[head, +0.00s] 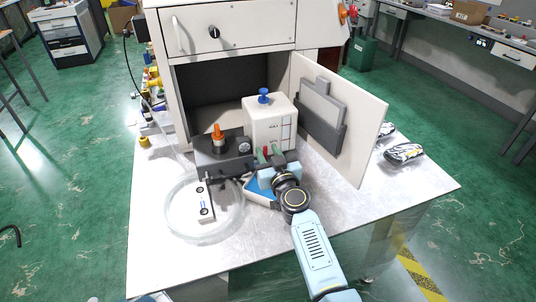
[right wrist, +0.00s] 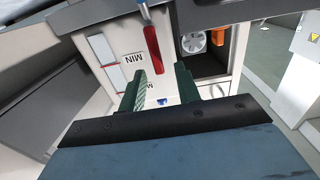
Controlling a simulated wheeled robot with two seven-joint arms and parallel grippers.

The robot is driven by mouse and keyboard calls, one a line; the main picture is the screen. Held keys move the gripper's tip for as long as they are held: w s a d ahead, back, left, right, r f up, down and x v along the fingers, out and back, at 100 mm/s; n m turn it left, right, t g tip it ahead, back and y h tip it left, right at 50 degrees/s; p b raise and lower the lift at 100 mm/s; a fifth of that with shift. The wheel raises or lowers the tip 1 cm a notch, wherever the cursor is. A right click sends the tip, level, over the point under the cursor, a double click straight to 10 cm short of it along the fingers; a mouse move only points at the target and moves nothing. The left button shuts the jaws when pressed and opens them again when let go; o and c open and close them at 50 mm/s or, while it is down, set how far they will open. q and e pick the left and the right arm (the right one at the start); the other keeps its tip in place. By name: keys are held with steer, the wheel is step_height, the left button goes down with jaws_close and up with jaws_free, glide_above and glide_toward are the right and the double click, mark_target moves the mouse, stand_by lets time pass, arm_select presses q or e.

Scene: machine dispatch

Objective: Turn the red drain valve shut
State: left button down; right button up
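The red drain valve handle (right wrist: 153,52) shows as a narrow red lever near the tank's front and "MIN" label in the right wrist view. In the head view only a small red bit (head: 265,151) shows low on the tank, partly hidden by my gripper. My right gripper (right wrist: 160,68) is open, its green fingers apart, with the lever's lower end between the fingertips in the picture. I cannot tell whether they touch. In the head view my right gripper (head: 266,156) is at the tank's base. My left gripper is out of view.
A dark block with an orange knob (head: 218,133) stands left of the tank. A coiled clear hose (head: 170,215) lies in front of it. The cabinet door (head: 362,125) stands open to the right. The bench's right front is clear.

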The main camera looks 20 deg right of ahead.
steer(key=shift+w, duration=0.25)
jaws_close()
